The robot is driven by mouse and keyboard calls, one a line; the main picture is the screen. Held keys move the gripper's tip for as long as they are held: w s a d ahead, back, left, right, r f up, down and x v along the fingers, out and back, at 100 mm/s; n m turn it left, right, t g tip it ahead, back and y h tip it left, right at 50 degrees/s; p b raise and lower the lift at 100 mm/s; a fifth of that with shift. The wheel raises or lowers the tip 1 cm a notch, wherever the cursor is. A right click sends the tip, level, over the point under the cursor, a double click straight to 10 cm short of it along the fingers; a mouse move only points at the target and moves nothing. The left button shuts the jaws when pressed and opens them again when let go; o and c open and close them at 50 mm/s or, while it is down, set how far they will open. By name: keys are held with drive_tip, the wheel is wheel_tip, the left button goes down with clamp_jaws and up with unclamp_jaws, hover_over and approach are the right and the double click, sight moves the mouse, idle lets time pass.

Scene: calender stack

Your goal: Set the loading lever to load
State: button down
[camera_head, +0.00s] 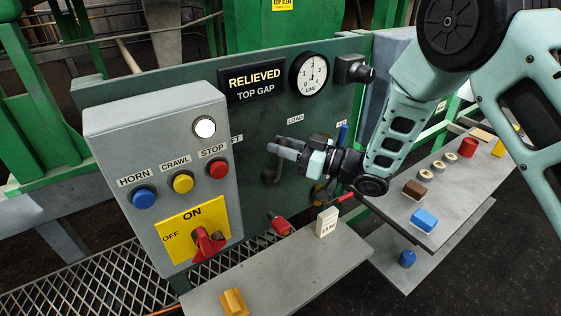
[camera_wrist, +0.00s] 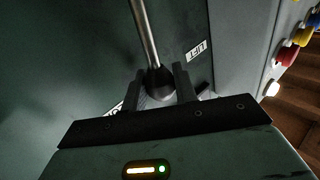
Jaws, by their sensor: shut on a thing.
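The loading lever is a metal rod (camera_wrist: 145,35) ending in a dark ball knob (camera_wrist: 160,83) in the wrist view. My gripper (camera_wrist: 162,88) has its two fingers on either side of the knob and is shut on it. In the head view my gripper (camera_head: 286,150) is at the dark green panel, just below the LOAD label (camera_head: 295,119) and right of the partly hidden LIFT label (camera_head: 237,138). The lever is largely hidden there by the gripper. The display (camera_head: 253,82) reads RELIEVED, TOP GAP. The LINE gauge (camera_head: 309,74) is beside it.
A grey control box (camera_head: 160,150) with HORN, CRAWL and STOP buttons and a red ON/OFF switch (camera_head: 208,243) stands left of the gripper. A shelf (camera_head: 290,272) lies below, bearing a yellow block and a white tag. A right-hand bench (camera_head: 440,200) holds several small objects.

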drive_tip(key=shift+w+d+f+m+t+y+b, duration=0.3)
drive_tip(key=shift+w+d+f+m+b, duration=0.35)
drive_tip(key=shift+b, duration=0.4)
drive_tip(key=d+m+b, duration=0.1)
drive_tip(key=w+m+t+y+b, duration=0.1)
drive_tip(key=m+b, duration=0.1)
drive_tip(key=d+m+t+b, duration=0.1)
drive_tip(key=shift+w+d+f+m+b, duration=0.25)
drive_tip(key=shift+d+f+b, duration=0.05)
drive_tip(key=shift+f+b, duration=0.1)
drive_tip(key=c, duration=1.4)
unclamp_jaws()
drive_tip(key=b+v, duration=0.5)
drive_tip(key=v, duration=1.2)
drive_tip(key=shift+f, duration=0.3)
drive_tip(key=shift+s, duration=0.1)
